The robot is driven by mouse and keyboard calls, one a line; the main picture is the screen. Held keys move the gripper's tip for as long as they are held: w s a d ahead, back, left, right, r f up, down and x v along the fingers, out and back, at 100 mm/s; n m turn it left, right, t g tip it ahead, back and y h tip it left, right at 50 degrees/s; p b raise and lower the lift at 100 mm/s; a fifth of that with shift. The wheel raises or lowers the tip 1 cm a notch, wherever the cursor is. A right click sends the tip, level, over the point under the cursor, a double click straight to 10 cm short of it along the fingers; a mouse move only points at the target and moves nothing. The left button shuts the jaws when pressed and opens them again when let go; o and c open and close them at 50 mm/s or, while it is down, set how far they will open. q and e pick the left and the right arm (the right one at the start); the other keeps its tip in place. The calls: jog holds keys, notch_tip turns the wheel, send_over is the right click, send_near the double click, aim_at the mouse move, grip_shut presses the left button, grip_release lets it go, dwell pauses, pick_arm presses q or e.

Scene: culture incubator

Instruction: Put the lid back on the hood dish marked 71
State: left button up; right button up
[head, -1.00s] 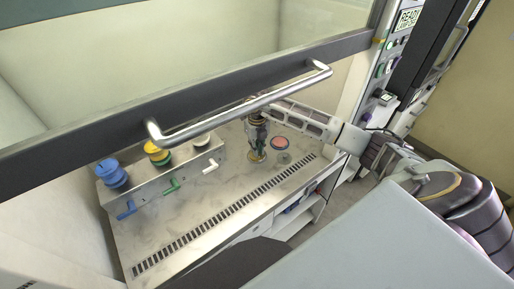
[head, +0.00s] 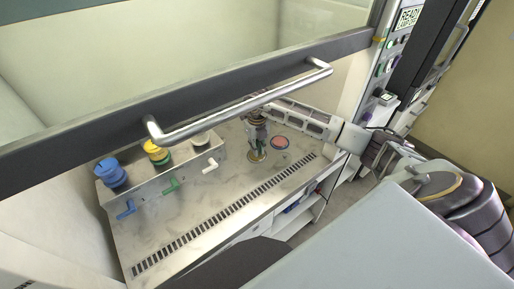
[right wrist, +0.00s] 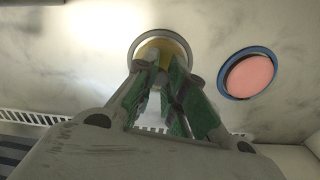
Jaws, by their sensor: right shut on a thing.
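A round dish with yellow contents (head: 256,156) stands on the hood's work surface. It also shows in the right wrist view (right wrist: 172,47), inside a pale ring. My right gripper (head: 257,147) is directly above this dish, pointing down. Its fingers (right wrist: 163,68) are closed on what seems to be the lid, largely clear and hard to make out; I cannot tell whether it touches the dish. A second dish, pink with a blue rim (head: 280,142), stands just to the right, also in the right wrist view (right wrist: 250,74). No number is legible. My left gripper is not visible.
The raised sash with its metal handle (head: 240,102) crosses above the work surface. A metal housing with blue, yellow and grey knobs (head: 190,166) and small coloured taps stands at left. A slotted vent (head: 225,215) runs along the front. The surface between is clear.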

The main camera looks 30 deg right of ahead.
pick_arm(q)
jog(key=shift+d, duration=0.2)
pick_arm(e)
jog(key=o, duration=0.8)
jog(key=shift+c, duration=0.2)
jog(key=o, duration=0.5)
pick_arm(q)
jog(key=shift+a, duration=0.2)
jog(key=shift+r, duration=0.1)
pick_arm(e)
jog(key=shift+r, duration=0.15)
